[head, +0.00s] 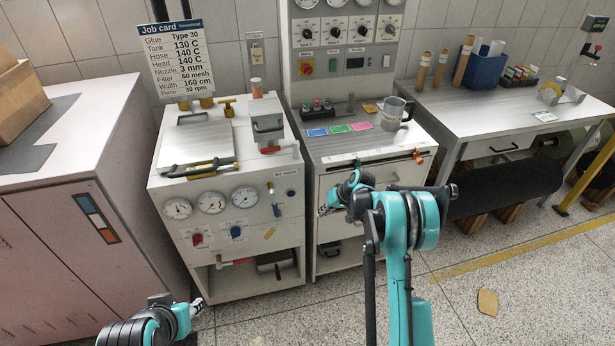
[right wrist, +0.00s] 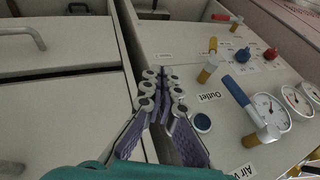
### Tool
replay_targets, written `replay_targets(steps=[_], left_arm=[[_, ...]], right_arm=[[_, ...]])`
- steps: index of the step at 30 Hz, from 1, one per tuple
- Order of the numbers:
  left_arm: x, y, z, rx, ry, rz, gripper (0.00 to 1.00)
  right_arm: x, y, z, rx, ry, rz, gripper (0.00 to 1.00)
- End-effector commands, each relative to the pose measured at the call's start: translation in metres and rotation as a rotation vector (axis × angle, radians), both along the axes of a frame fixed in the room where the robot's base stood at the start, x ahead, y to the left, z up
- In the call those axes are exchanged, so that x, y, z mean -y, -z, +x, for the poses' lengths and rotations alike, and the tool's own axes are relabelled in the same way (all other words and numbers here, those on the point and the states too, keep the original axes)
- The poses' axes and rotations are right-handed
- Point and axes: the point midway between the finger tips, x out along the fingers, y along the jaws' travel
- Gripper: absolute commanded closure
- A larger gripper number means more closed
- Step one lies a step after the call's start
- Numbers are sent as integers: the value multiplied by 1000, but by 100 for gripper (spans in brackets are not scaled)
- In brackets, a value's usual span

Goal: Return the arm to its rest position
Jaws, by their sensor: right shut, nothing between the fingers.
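My right arm, teal and black, reaches up from the bottom of the head view. Its gripper (head: 324,210) is in front of the cabinets, near the gap between the glue unit and the drawer cabinet. In the right wrist view the right gripper (right wrist: 160,78) is shut and empty, its jointed fingers with purple pads together at the tips. Behind it are a panel with gauges and valves and pale drawer fronts. My left gripper (head: 197,307) shows small at the bottom left of the head view, over the floor; I cannot tell whether it is open.
The glue unit (head: 228,246) has gauges and valve handles facing me. The drawer cabinet (head: 365,160) carries coloured cards and a grey mug (head: 392,114). A workbench (head: 465,112) stands to the right, with a dark roll (head: 505,187) below. The floor (head: 450,310) in front is mostly clear.

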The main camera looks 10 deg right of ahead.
Motion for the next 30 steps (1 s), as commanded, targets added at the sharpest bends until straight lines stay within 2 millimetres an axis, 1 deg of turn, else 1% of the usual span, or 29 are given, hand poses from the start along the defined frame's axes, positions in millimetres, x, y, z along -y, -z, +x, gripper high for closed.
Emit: replay_targets(steps=[3, 5, 8, 11, 12, 14, 15, 17, 18, 20, 21, 23, 24, 26, 27, 29, 30], left_arm=[[0, 0, 0, 0, 0, 0, 64], [0, 0, 0, 0, 0, 0, 64], [0, 0, 0, 0, 0, 0, 64], [0, 0, 0, 0, 0, 0, 64], [0, 0, 0, 0, 0, 0, 64], [0, 0, 0, 0, 0, 0, 64], [0, 0, 0, 0, 0, 0, 64], [0, 0, 0, 0, 0, 0, 64], [0, 0, 0, 0, 0, 0, 64], [0, 0, 0, 0, 0, 0, 64], [0, 0, 0, 0, 0, 0, 64], [0, 0, 0, 0, 0, 0, 64], [0, 0, 0, 0, 0, 0, 64], [0, 0, 0, 0, 0, 0, 64], [0, 0, 0, 0, 0, 0, 64], [0, 0, 0, 0, 0, 0, 64], [0, 0, 0, 0, 0, 0, 64]], right_arm=[[0, -1, 0, 0, 0, -1, 100], [-1, -6, -2, 1, 1, -4, 100], [-5, -27, -8, 4, 5, -19, 100], [-11, -65, -23, 14, 13, -48, 100], [-14, -82, -32, 18, 18, -62, 100], [-19, -107, -47, 27, 25, -85, 100], [-22, -123, -58, 32, 28, -100, 100], [-26, -145, -75, 43, 36, -122, 100], [-29, -159, -88, 49, 40, -138, 100], [-33, -177, -107, 61, 45, -160, 100], [-36, -189, -121, 67, 50, -173, 100], [-39, -204, -143, 80, 55, -195, 100], [-41, -213, -158, 88, 57, -208, 100], [-44, -224, -181, 101, 63, -227, 100], [-46, -230, -197, 110, 66, -242, 100], [-48, -238, -220, 125, 69, -262, 100], [-49, -241, -236, 134, 72, -274, 100]])
